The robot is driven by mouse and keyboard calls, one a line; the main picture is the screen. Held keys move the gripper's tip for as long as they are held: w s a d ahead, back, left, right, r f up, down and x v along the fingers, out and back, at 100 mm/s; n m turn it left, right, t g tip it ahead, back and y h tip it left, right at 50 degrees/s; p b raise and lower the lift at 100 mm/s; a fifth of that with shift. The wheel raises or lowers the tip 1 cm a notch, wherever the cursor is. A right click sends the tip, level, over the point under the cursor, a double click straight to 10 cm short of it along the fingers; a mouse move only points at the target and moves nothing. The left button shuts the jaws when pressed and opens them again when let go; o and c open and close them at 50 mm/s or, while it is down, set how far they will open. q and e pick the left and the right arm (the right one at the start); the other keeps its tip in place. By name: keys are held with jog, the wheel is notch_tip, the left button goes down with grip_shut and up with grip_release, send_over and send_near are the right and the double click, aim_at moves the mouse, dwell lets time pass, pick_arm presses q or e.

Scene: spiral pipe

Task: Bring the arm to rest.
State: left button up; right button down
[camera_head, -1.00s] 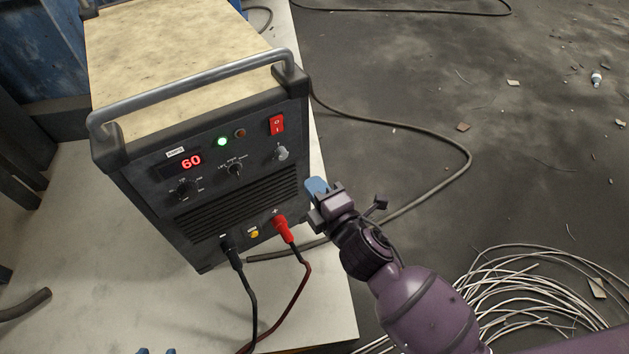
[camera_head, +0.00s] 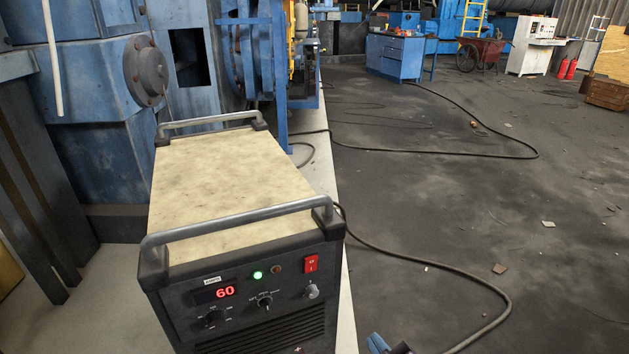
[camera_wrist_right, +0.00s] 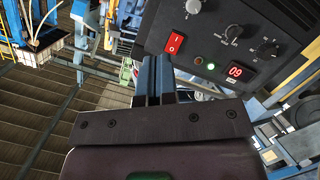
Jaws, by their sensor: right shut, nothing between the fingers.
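The welding machine (camera_head: 240,265) stands on a pale ledge, with a lit red "60" display, a glowing green lamp and a red switch (camera_head: 311,264). My right gripper (camera_head: 378,343) shows only as blue fingertips at the bottom edge of the head view, right of the machine and apart from it. In the right wrist view its blue fingers (camera_wrist_right: 155,78) are together and empty. The machine's front panel (camera_wrist_right: 235,45) appears upside down beyond them there, with the red switch (camera_wrist_right: 173,43) near the fingers. My left gripper is not in view.
A cable (camera_head: 470,262) loops over the dark floor right of the machine. Blue machinery (camera_head: 100,80) stands behind and left. A blue cabinet (camera_head: 395,55), a wheelbarrow (camera_head: 481,52) and red extinguishers (camera_head: 567,69) are far off. The floor at right is mostly open, with small debris.

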pick_arm(q)
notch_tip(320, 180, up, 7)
jog(key=p, duration=0.6)
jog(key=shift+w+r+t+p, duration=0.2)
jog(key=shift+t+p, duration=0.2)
pick_arm(e)
jog(key=s+d+f+m+g+h, duration=0.2)
jog(key=s+d+m, duration=0.2)
jog(key=s+d, duration=0.3)
jog(key=s+d+f+m+g+h, duration=0.1)
jog(key=s+d+m, duration=0.4)
jog(key=s, duration=1)
jog(key=d+g+h, duration=0.1)
jog(key=d, duration=0.2)
jog(key=shift+s+d+f+h, duration=0.25)
jog(key=shift+s+f+h, duration=0.05)
jog(key=shift+s+f, duration=0.1)
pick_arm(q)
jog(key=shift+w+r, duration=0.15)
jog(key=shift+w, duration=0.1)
pick_arm(e)
jog(key=shift+r, duration=0.1)
